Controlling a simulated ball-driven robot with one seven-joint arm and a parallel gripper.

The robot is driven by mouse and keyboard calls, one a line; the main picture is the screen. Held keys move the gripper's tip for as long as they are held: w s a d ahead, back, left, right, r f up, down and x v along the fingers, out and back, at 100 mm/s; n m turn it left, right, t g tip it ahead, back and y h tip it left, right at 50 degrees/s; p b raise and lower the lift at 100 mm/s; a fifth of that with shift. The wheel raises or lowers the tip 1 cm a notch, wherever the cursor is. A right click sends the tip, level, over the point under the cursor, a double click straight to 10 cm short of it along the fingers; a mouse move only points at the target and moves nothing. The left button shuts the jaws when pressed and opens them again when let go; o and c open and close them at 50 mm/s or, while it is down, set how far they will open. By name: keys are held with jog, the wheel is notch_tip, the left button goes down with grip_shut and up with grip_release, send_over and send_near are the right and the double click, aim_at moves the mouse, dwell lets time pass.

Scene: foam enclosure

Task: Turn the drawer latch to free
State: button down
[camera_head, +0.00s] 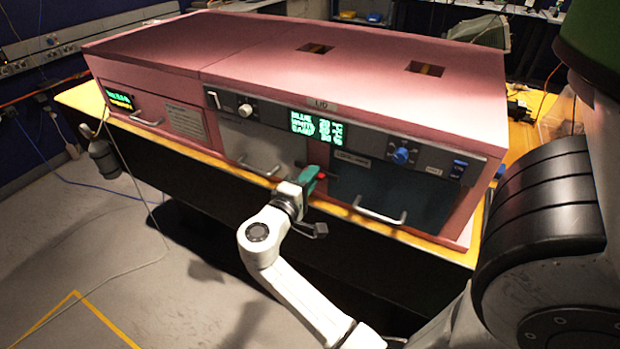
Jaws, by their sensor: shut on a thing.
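A pink cabinet (260,45) stands on a yellow-topped bench. Its front has a light grey drawer (240,145) and a dark drawer (400,187) with a bar handle (380,212). A small red part, seemingly the drawer latch (321,176), shows at the dividing strip between them. My gripper (311,177), with green fingers at the end of my white arm, reaches up to this strip. It is shut on the latch. The fingers hide most of the latch, so its exact angle cannot be told.
The upper panel carries a white knob (245,110), a blue knob (401,156), blue switches (459,168) and a lit display (316,128). A small bottle (104,158) hangs at the left. Open floor (100,250) lies in front at left.

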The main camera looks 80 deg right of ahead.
jog(key=shift+f+b, duration=0.15)
jog(key=shift+b, duration=0.25)
jog(key=m+b, duration=1.7)
jog(key=b, duration=1)
jog(key=shift+m, duration=0.4)
jog(key=c, duration=1.2)
grip_release()
jog(key=shift+o, duration=0.2)
jog(key=shift+w+a, duration=0.1)
jog(key=shift+a, duration=0.05)
jog(key=v, duration=1)
jog(key=shift+a, duration=0.25)
